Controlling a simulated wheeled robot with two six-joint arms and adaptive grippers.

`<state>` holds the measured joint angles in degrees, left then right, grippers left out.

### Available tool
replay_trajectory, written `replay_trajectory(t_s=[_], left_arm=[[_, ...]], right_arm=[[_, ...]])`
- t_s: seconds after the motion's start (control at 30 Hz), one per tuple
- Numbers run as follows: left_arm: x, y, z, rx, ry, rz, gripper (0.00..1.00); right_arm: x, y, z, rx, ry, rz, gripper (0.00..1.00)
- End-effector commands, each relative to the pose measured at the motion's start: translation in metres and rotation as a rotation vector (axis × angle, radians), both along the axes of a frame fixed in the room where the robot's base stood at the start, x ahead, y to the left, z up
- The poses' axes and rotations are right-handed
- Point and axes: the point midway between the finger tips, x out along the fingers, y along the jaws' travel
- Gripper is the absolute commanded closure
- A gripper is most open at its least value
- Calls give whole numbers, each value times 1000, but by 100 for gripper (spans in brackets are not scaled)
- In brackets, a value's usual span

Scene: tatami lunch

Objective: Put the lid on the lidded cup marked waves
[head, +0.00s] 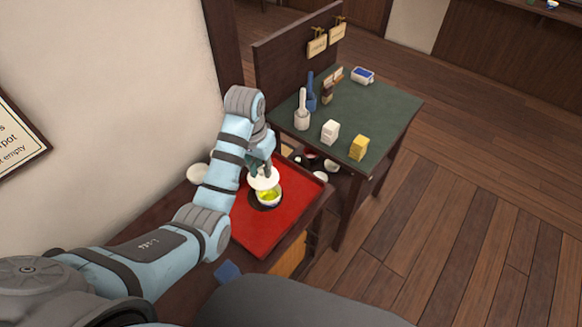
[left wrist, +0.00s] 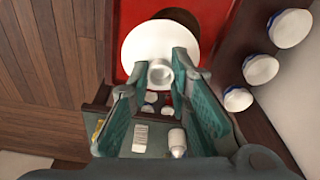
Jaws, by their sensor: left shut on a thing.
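My left gripper (head: 262,162) is shut on the knob of a white round lid (head: 265,180), held over the far side of an open cup (head: 268,202) with yellow-green contents. The lid appears above the cup, not seated on its rim; contents show in front of it. The cup stands on a dark round saucer (head: 255,205) on the red tray (head: 265,232). Its marking is too small to read. In the left wrist view the lid (left wrist: 140,45) hides the cup, and its knob sits between the fingers (left wrist: 162,85). My right gripper is not in view.
A green-topped table (head: 375,110) behind the tray holds a white block stack (head: 330,132), a yellow one (head: 358,147) and bottles. A blue item (head: 228,272) lies near the tray's front.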

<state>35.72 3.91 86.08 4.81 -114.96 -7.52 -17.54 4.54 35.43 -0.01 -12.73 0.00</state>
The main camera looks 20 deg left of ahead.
Motion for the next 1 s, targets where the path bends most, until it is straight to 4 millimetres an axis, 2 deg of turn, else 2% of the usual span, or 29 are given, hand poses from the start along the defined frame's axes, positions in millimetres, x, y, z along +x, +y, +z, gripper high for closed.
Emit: replay_trajectory(t_s=[0.17,0.3,0.43,0.57,0.9,1.0], left_arm=[[13,4,-2,-2,8,41,100],[23,9,-18,-1,10,92,100],[25,12,-35,0,8,122,100],[25,12,-48,0,6,128,100],[25,12,-88,0,4,126,100],[25,12,-96,1,7,126,100]], right_arm=[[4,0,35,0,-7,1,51],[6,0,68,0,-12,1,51],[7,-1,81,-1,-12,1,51],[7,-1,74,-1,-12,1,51],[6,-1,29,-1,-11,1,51],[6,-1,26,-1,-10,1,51]])
